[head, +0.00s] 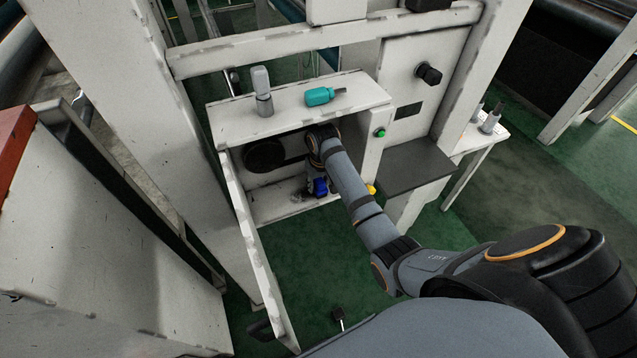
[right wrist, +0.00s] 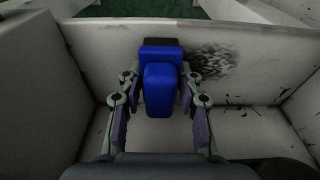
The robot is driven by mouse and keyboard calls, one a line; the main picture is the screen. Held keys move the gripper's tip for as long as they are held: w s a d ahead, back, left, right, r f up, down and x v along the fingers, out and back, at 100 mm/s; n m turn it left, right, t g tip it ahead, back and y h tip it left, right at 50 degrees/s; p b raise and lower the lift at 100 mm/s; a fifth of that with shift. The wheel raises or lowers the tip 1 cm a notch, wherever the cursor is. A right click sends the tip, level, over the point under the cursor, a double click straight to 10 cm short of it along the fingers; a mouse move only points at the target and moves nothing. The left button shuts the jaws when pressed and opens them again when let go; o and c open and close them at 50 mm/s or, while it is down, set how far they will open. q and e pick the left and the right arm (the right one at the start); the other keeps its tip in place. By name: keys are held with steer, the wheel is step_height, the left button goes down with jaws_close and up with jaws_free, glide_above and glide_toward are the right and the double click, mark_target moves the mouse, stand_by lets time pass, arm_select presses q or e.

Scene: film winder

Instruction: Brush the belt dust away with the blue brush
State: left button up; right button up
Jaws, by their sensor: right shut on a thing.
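The blue brush (right wrist: 162,88) is between the fingers of my right gripper (right wrist: 160,78) in the right wrist view. In the head view my right gripper (head: 317,172) reaches into the open white cabinet (head: 360,92), and the blue brush (head: 320,187) shows below it. My right gripper is shut on the brush. A dark, speckled patch of dust (right wrist: 212,62) lies on the pale surface just right of the brush head in the right wrist view. In the head view the arm and gripper partly hide the cabinet's inside. My left gripper is not in view.
A black round wheel (head: 263,156) is inside at the left. An open white door (head: 256,240) bounds the left, and a dark shelf (head: 417,165) juts out at right.

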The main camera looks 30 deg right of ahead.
mark_target(293, 199)
steer(key=shift+f, duration=0.2)
steer(key=shift+a, duration=0.15)
steer(key=shift+w+a+r+p, duration=0.15)
steer(key=shift+a+p, duration=0.35)
steer(key=shift+a, duration=0.75)
steer(key=shift+a+p, duration=0.3)
steer(key=shift+a, duration=1.1)
steer(key=shift+a, duration=0.5)
steer(key=shift+a+f, duration=0.25)
steer(key=shift+a, duration=0.65)
